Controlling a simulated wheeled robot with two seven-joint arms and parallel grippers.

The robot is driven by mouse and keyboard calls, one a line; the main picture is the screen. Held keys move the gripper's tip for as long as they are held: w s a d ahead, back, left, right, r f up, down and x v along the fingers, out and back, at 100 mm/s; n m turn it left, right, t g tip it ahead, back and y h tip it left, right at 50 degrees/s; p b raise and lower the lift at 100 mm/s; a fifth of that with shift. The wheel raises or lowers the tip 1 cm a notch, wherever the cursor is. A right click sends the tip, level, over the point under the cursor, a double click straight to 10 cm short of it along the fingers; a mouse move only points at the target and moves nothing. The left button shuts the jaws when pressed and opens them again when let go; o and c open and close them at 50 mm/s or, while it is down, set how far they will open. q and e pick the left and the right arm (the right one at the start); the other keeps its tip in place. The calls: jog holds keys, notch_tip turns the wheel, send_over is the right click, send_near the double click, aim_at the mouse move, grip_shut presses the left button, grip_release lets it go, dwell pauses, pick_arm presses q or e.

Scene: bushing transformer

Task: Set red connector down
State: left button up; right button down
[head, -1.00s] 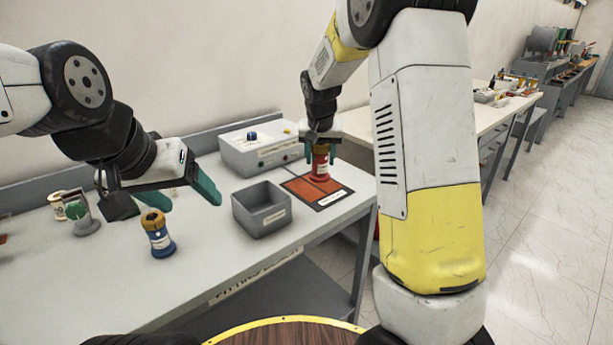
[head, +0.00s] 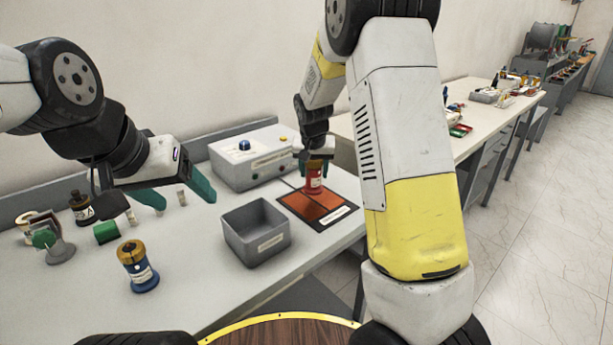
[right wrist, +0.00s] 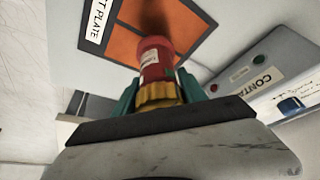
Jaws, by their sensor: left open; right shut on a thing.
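The red connector (head: 314,181) is upright over the orange plate (head: 310,207) with a dark border. My right gripper (head: 315,168) is shut on it from above. In the right wrist view the red connector (right wrist: 156,58) has a yellow ribbed end between the green fingers (right wrist: 155,95), and its red end points at the orange plate (right wrist: 124,46). I cannot tell whether it touches the plate. My left gripper (head: 180,193) is open and empty, above the table at the left.
A grey bin (head: 256,232) stands left of the plate. A grey control box (head: 250,155) is behind it. A blue connector (head: 138,267) stands at the front left, with a green part (head: 106,232) and a dark bottle (head: 82,207) behind it.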

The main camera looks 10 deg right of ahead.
aim_at(314, 181)
jog(key=shift+f, duration=1.8)
jog(key=c, duration=0.6)
grip_release()
jog(key=shift+f, duration=0.15)
jog(key=shift+c, duration=0.2)
